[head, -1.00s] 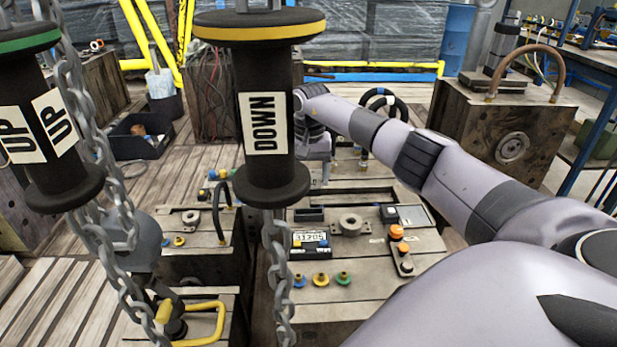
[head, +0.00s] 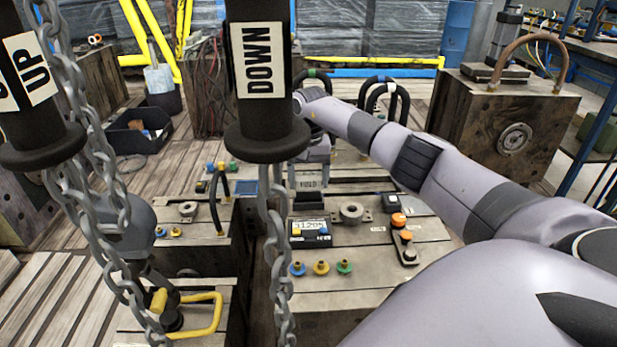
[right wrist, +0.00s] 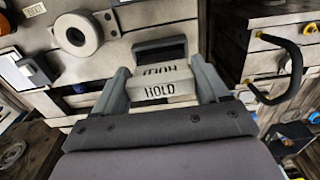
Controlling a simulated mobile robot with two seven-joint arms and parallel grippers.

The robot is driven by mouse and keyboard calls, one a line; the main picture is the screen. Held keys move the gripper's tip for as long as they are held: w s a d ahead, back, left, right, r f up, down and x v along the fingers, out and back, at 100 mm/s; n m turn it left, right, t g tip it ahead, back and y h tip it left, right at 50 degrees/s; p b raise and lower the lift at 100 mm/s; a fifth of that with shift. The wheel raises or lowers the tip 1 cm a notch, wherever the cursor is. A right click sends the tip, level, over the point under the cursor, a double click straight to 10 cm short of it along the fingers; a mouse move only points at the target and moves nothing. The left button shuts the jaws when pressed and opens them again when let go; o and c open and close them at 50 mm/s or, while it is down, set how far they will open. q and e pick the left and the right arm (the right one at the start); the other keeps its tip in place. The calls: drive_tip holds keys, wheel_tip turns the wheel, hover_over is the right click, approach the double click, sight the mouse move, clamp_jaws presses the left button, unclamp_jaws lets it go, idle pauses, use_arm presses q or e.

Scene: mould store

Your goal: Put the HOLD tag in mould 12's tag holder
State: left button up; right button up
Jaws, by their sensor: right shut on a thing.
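My right gripper (head: 311,170) is shut on the HOLD tag (head: 309,181), a pale block lettered HOLD. In the right wrist view, the tag (right wrist: 165,88) sits between the two grey fingers (right wrist: 162,85). A small dark open-topped holder (head: 306,199) is on the mould top (head: 375,258), just in front of the tag. In the right wrist view, this holder (right wrist: 160,47) lies just beyond the tag; whether they touch I cannot tell. No mould number 12 is readable.
A DOWN pendant (head: 263,75) and chains (head: 277,270) hang close in front. A ring (head: 351,213), a counter (head: 311,233), coloured plugs (head: 321,268) and orange-topped parts (head: 399,220) are on the mould. Another block with a black handle (head: 217,205) stands left.

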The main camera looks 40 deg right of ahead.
idle(0.3)
drive_tip(key=shift+f, duration=0.1)
drive_tip(key=shift+f, duration=0.3)
drive_tip(key=shift+f+b, duration=0.25)
drive_tip(key=shift+b, duration=0.1)
drive_tip(key=shift+f, duration=0.35)
drive_tip(key=shift+f+b, duration=0.55)
drive_tip(key=shift+b, duration=0.05)
idle(0.9)
drive_tip(key=o, duration=1.1)
drive_tip(key=shift+c, duration=0.2)
